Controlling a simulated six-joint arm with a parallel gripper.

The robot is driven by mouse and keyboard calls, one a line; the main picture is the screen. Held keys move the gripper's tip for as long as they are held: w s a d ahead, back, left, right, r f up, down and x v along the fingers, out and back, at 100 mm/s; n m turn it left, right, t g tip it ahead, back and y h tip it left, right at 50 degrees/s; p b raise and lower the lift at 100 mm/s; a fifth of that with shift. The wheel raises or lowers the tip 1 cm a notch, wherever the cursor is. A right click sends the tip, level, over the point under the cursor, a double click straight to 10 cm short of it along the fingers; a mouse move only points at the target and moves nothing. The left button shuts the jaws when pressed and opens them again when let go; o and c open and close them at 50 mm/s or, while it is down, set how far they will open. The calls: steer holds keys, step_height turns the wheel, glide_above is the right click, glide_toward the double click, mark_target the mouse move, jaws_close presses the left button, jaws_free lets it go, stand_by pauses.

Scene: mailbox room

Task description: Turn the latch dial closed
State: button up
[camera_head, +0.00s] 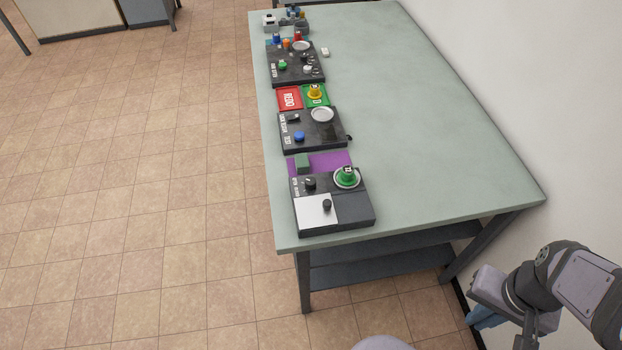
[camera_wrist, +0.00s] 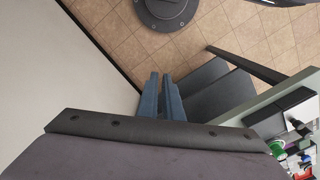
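Several dark control panels stand in a row along the left side of the table. The nearest panel (camera_head: 352,212) has a black knob (camera_head: 310,184) at its back left and another dark knob (camera_head: 327,205) on a white plate. A middle panel (camera_head: 313,139) has a black knob (camera_head: 293,118) and a blue button (camera_head: 299,136). The labels are too small to read, so I cannot tell which knob is the latch dial or how it is set. My gripper (camera_head: 479,320) hangs low at the right, off the table and far from the panels. In the wrist view its blue fingers (camera_wrist: 166,85) are close together, with nothing visible between them.
The green-grey table (camera_head: 420,110) is clear across its right side. A white wall (camera_head: 540,90) runs along its right. A green knob (camera_head: 346,175) on a white disc, a green block (camera_head: 302,163) and a yellow knob (camera_head: 315,91) stand among the panels. Dark shelves (camera_head: 380,262) lie under the tabletop.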

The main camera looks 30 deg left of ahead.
steer(key=o, duration=0.5)
steer(key=shift+w, duration=0.15)
steer(key=shift+o, duration=1.2)
steer(key=w+a+n+t+b, duration=0.1)
steer(key=w+a+b, duration=0.1)
steer(key=w+a, duration=0.4)
steer(key=shift+w+a, duration=0.25)
steer(key=shift+w, duration=0.5)
steer(key=r+n+t+y+b, duration=0.1)
steer(key=n+t+y+b, duration=0.15)
steer(key=b, duration=0.35)
glide_above(311, 181)
steer(key=s, duration=0.3)
steer(key=shift+n+t+h, duration=0.25)
steer(key=shift+t+h, duration=0.2)
steer(key=shift+d+p+x, duration=0.25)
steer(key=shift+p+x, duration=0.1)
steer(key=shift+x, duration=1.35)
steer(key=shift+d+p+x, duration=0.2)
steer(key=shift+p+x, duration=0.15)
steer(key=shift+x, duration=1.35)
steer(key=shift+s+f, duration=0.1)
steer(key=shift+f, duration=0.05)
steer(key=c, duration=1)
